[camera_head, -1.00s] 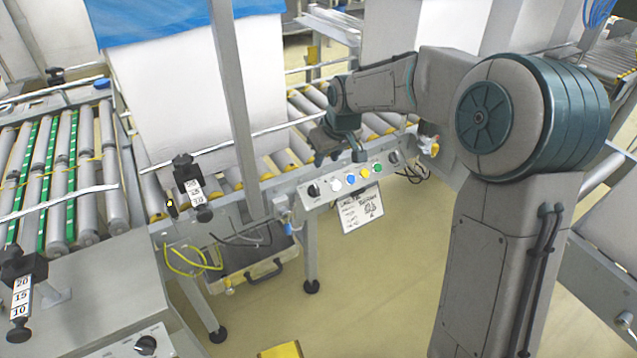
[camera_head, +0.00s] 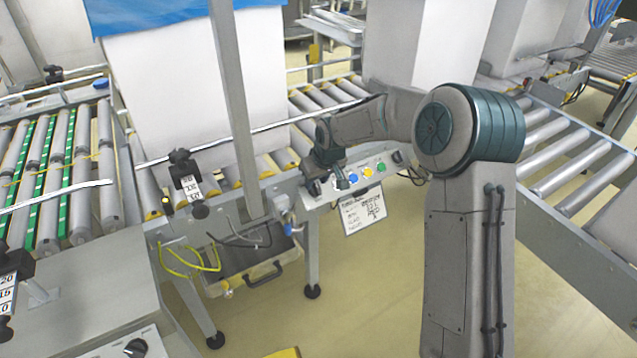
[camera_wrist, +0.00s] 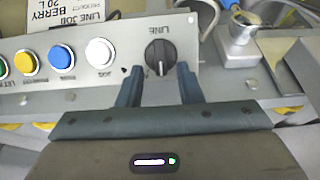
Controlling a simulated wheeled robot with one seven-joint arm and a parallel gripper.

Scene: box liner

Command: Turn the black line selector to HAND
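The black line selector (camera_wrist: 160,57) is a round knob on the grey panel under upside-down LINE lettering in the wrist view. Its pale pointer mark faces down toward my gripper in that view. Position labels around it are not readable. My gripper (camera_wrist: 160,68) is open. Its two blue-green fingers come up from below, one left and one right of the knob's lower part, with gaps visible on both sides. In the head view my gripper (camera_head: 327,184) is at the left end of the control panel (camera_head: 374,178) and largely hides the selector.
White (camera_wrist: 100,52), blue (camera_wrist: 61,54) and yellow (camera_wrist: 27,64) buttons sit beside the selector. A metal fitting (camera_wrist: 238,40) stands on its other side. Another black knob (camera_head: 397,157) is at the panel's right end. A paper sheet (camera_head: 362,211) hangs below. A grey post (camera_head: 235,110) stands left.

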